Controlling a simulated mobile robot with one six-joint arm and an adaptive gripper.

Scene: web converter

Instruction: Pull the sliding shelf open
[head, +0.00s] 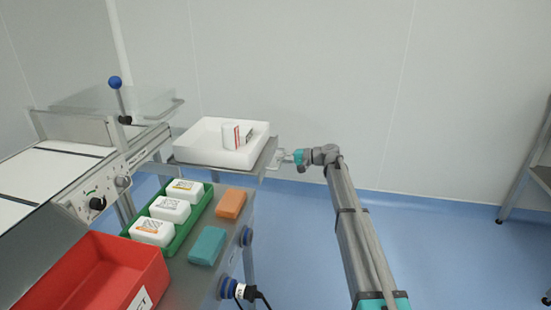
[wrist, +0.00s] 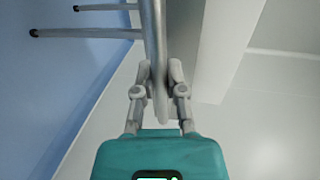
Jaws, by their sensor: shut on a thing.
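The sliding shelf (head: 265,158) is a grey metal plate at the end of the machine in the head view. A white tray (head: 197,154) stands on it. My gripper (head: 288,157) is at the shelf's right end. In the wrist view, my gripper (wrist: 160,78) has its two fingers on either side of a grey bar handle (wrist: 154,35) and is shut on it. The exact contact in the head view is small and partly hidden.
The white tray holds a white container (head: 230,135). Below are a green tray (head: 143,220) with white boxes, an orange block (head: 231,204), a teal block (head: 208,246) and a red bin (head: 110,285). Blue floor (head: 430,240) right of the shelf is clear. Another rack (head: 515,190) stands far right.

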